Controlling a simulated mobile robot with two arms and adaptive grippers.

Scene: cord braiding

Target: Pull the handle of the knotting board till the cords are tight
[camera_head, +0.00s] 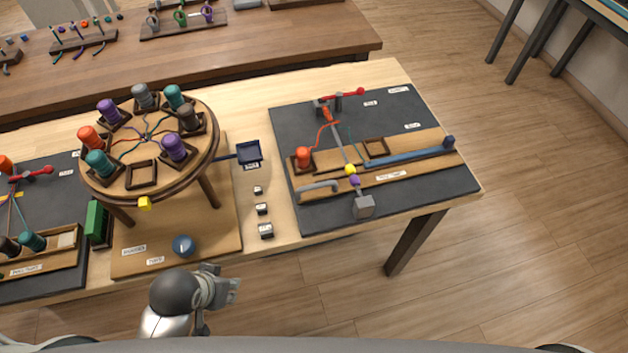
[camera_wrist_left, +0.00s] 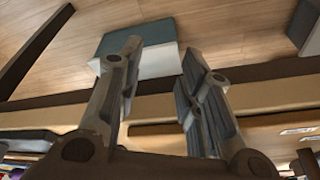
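The board at right has a dark base (camera_head: 430,110) with a wooden strip (camera_head: 430,168) across it. A grey curved handle (camera_head: 318,187) sits at its left end. A blue bar (camera_head: 408,157) with a dark knob (camera_head: 449,141) lies along its right part. An orange spool (camera_head: 303,156) has a red cord (camera_head: 321,132) running up to a red-levered clamp (camera_head: 345,96). A grey strand with yellow bead (camera_head: 350,170) and purple bead ends at a grey block (camera_head: 363,206). My left gripper (camera_head: 232,289) is before the table, apart from the board; its fingers are open and empty (camera_wrist_left: 155,85). My right gripper is out of view.
A round stand (camera_head: 150,205) with several spools stands left of the board. Another dark board (camera_head: 60,170) with spools is at far left.

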